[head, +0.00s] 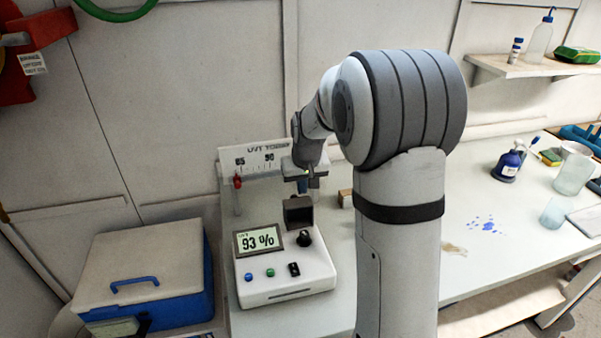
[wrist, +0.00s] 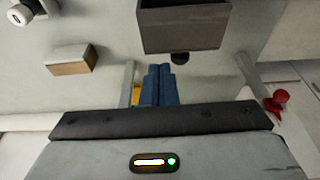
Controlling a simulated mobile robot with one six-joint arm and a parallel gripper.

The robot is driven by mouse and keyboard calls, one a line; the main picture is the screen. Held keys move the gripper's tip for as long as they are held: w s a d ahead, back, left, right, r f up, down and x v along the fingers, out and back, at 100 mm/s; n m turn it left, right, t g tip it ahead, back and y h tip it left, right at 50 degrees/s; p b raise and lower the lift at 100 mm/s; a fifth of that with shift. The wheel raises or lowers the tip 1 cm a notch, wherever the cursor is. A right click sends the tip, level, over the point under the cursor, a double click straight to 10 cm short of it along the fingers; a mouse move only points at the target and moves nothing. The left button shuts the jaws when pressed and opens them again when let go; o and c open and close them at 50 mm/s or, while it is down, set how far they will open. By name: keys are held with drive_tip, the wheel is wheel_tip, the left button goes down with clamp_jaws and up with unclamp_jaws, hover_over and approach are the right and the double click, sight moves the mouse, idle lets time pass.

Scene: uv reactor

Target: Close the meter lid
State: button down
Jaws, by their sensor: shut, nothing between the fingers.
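The meter (head: 285,275) is a white bench unit on the table, with a display reading 93 %. A dark box-shaped part (head: 298,212), apparently its sample well and lid, stands at its back; I cannot tell clearly how far the lid is open. It also shows at the top of the wrist view (wrist: 180,32), with a small dark round knob on its near side. My gripper (head: 303,187) hangs just above and behind this dark part. Its blue fingers (wrist: 158,72) are shut together, empty, and appear apart from the dark part.
A scale board (head: 255,158) with a red clip (head: 238,181) stands behind the meter. A small wooden block (wrist: 72,67) lies beside it. A blue cooler box (head: 150,275) is at left; a blue spray bottle (head: 508,162) is at right.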

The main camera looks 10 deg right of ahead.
drive_tip(key=shift+s, duration=0.4)
drive_tip(key=shift+s+d+f+b, duration=0.1)
drive_tip(key=shift+s+b, duration=0.05)
drive_tip(key=shift+b, duration=0.45)
drive_tip(key=shift+s+t+b, duration=0.15)
drive_tip(key=shift+t+b, duration=0.35)
drive_tip(key=shift+b, duration=0.05)
drive_tip(key=shift+s, duration=0.1)
